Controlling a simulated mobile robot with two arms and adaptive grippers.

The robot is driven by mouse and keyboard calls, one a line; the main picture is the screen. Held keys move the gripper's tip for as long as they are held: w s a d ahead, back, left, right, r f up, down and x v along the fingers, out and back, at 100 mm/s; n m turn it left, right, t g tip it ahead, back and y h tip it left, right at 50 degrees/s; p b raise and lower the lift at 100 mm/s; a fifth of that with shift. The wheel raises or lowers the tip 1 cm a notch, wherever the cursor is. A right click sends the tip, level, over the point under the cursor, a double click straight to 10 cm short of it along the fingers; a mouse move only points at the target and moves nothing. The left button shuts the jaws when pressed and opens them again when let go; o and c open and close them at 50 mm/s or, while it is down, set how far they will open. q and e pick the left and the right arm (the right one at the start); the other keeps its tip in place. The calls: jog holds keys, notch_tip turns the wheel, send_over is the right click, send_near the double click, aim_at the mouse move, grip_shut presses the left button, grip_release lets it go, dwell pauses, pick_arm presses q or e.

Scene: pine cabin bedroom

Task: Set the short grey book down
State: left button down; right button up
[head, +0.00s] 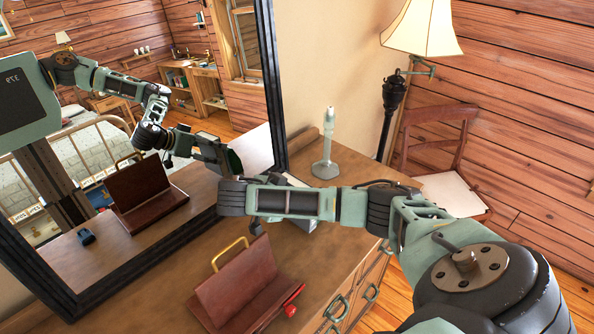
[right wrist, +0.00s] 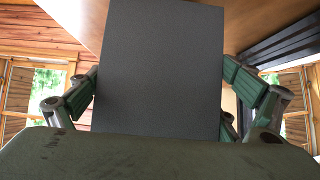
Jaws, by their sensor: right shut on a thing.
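The short grey book (right wrist: 160,70) fills the middle of the right wrist view as a plain dark grey face. My right gripper (right wrist: 165,95) is shut on it, with a green-padded finger at each side. In the head view my right arm reaches from the right across the wooden dresser (head: 345,235) to the mirror. There the hand is largely hidden behind the wrist, and I cannot clearly make out the book. I cannot tell from these views whether the book touches the dresser top. My left gripper is not in view.
A brown holder (head: 240,285) with a gold handle stands on the dresser, a red item (head: 291,304) beside it. A pale green candlestick-like object (head: 326,150) stands at the back. The mirror (head: 110,265) borders the left; a lamp (head: 422,30) and chair (head: 430,150) stand right.

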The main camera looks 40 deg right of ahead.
aim_at(308, 226)
jog(key=f, duration=0.3)
jog(key=shift+s+p, duration=0.2)
jog(key=shift+p, duration=0.2)
jog(key=shift+w, duration=0.1)
jog(key=o, duration=1.2)
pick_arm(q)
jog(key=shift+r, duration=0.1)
pick_arm(e)
jog(key=shift+a, duration=0.15)
